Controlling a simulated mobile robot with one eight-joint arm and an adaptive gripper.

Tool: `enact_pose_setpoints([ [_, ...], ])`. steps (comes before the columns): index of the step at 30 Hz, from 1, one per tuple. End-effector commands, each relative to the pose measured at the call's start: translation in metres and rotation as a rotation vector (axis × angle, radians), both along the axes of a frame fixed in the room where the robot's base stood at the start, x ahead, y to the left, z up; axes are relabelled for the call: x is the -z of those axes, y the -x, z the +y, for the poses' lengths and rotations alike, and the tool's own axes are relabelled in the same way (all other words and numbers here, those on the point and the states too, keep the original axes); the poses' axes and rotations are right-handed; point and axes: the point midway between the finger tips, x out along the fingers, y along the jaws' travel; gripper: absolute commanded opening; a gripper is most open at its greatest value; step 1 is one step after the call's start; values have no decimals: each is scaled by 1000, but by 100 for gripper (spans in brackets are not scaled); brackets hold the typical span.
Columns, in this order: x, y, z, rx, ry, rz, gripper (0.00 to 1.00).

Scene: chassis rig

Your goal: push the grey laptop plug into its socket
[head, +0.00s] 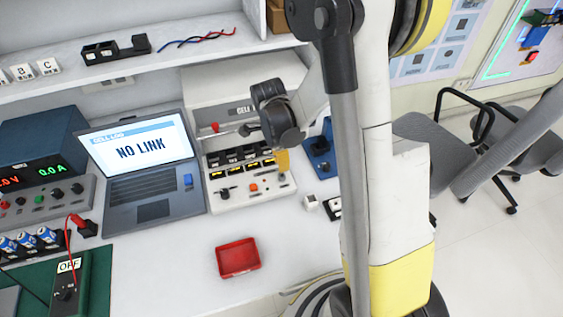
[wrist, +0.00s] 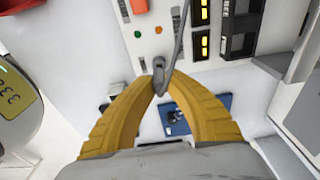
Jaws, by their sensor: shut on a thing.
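My gripper (wrist: 160,84) has its yellow fingers shut on the grey plug (wrist: 159,68), with a grey cable running up from it in the wrist view. In the head view my gripper (head: 282,174) is over the lower right of the white rig's front panel (head: 240,196), and the plug is too small to make out. In the wrist view the plug overlaps the lower edge of the panel. I cannot tell whether it touches the panel. The socket cannot be made out for sure. The laptop (head: 150,185) stands open left of the rig, its screen reading "NO LINK".
A red tray (head: 238,258) lies on the white bench in front. A blue fixture (head: 321,152) stands right of the rig, with small white blocks (head: 310,202) before it. A power supply (head: 40,150) and a green mat (head: 98,285) are at left. The bench between is clear.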

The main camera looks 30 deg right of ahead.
Motion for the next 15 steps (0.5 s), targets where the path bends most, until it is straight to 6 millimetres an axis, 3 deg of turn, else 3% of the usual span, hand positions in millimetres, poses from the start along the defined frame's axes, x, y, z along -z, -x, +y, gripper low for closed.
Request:
enact_pose_setpoints([
  [15, 14, 0, 0, 0, 0, 0, 0],
])
